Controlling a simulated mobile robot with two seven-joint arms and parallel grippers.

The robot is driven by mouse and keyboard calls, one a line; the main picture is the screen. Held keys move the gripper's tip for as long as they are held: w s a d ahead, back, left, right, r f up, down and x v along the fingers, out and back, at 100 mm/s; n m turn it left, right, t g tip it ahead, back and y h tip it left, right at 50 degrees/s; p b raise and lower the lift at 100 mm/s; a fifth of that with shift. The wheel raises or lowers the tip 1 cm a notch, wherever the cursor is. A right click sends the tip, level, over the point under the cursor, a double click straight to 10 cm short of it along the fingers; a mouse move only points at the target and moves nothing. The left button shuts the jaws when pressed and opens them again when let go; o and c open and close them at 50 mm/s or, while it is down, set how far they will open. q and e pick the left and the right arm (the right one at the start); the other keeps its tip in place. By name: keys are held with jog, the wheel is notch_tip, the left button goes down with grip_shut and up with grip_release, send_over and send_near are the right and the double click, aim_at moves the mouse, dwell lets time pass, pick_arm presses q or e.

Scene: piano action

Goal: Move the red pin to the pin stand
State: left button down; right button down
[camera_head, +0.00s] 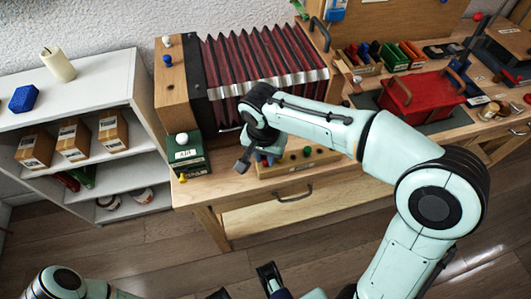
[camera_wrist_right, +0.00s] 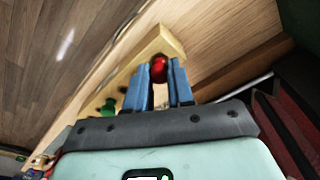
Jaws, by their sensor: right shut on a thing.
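The pin stand (camera_head: 290,170), a light wooden block with coloured round-headed pins, lies along the bench's front edge. It also shows in the right wrist view (camera_wrist_right: 165,38). My right gripper (camera_head: 248,160) is over the left end of the stand in the head view. In the right wrist view, its two blue fingers (camera_wrist_right: 158,85) are shut on the red pin, whose round red head (camera_wrist_right: 159,69) shows between their tips. I cannot tell whether the pin touches the stand. Dark parts at the head view's bottom edge may be my left gripper; its jaw state is unclear.
A green box (camera_head: 188,158) with a white ball on it stands left of the stand. The red bellows (camera_head: 255,65) rises behind. A red box (camera_head: 422,98) is farther right. White shelves (camera_head: 100,75) stand left of the bench.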

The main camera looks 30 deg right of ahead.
jog(key=c, duration=0.7)
grip_release()
jog(key=shift+o, duration=0.2)
pick_arm(q)
jog(key=shift+w, duration=0.1)
pick_arm(e)
jog(key=shift+r, duration=0.3)
notch_tip(320, 180, up, 5)
jog(key=p, duration=0.4)
jog(key=shift+f+p, duration=0.1)
jog(key=shift+p, duration=0.2)
jog(key=shift+r+p, duration=0.95)
jog(key=shift+r, duration=0.2)
pick_arm(q)
jog(key=r, duration=0.5)
jog(key=shift+s+r, duration=0.2)
jog(key=shift+r, duration=0.15)
